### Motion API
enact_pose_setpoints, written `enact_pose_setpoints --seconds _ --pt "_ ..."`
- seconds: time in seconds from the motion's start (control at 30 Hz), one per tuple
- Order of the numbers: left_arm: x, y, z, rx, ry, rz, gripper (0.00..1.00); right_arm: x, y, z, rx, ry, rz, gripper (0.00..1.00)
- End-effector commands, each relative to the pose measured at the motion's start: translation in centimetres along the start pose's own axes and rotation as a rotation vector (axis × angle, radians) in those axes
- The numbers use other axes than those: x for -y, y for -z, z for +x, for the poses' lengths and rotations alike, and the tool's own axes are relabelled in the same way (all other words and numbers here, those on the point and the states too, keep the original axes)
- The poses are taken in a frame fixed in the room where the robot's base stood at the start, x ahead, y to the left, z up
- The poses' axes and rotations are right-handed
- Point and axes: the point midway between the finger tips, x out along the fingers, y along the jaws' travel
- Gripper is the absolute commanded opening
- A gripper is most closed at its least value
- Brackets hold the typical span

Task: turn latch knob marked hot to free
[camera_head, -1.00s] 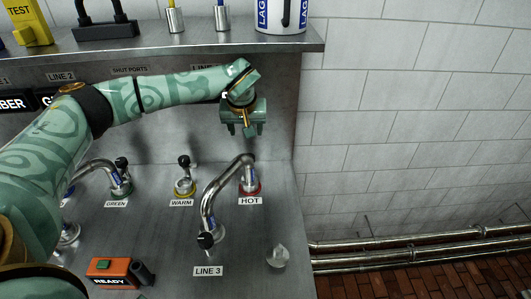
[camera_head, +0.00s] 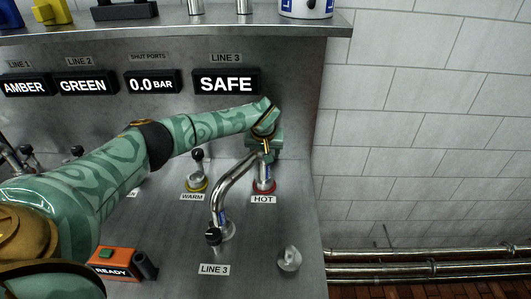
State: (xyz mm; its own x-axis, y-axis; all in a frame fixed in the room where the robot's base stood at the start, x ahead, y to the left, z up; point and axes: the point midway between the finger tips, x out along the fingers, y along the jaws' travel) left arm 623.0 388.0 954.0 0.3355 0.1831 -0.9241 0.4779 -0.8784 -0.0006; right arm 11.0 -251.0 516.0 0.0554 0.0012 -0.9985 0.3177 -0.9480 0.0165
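The HOT fitting (camera_head: 264,178) stands on the panel with a red ring at its base and a HOT label (camera_head: 263,199) in front. A curved metal pipe (camera_head: 232,178) runs from the LINE 3 base (camera_head: 226,232) up to the top of the HOT fitting. My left gripper (camera_head: 264,156) points down right at the top of the HOT fitting and partly hides it. Its fingertips are small and overlap the fitting, so I cannot tell their gap or whether they touch. My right gripper is not in view.
The WARM fitting (camera_head: 197,175) with a yellow ring stands to the left. A silver knob (camera_head: 289,258) is at the front right. The LINE 3 display (camera_head: 226,82) reads SAFE. An orange READY box (camera_head: 110,262) is at the front left. A shelf (camera_head: 180,27) hangs above.

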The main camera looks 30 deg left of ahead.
Motion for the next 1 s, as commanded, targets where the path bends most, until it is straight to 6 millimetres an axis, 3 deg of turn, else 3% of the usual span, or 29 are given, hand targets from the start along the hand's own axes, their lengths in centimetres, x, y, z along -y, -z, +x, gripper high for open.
enact_pose_setpoints --seconds 0.2,0.37,0.4,0.67,1.0 --pt "0.0 0.0 0.0 0.0 0.0 -0.001 0.57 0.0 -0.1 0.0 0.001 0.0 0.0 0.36" --pt "0.0 0.0 0.0 0.0 0.0 -0.001 0.16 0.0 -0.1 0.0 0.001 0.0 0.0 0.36" --pt "0.0 0.1 0.0 0.0 0.0 -0.001 0.12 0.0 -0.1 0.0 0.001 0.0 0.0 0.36" --pt "0.0 0.1 -0.1 -0.001 0.009 -0.021 0.13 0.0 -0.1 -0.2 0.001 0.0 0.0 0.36" --pt "-0.1 0.2 -0.3 -0.002 0.079 -0.192 0.13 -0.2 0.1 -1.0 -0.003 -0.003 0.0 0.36"
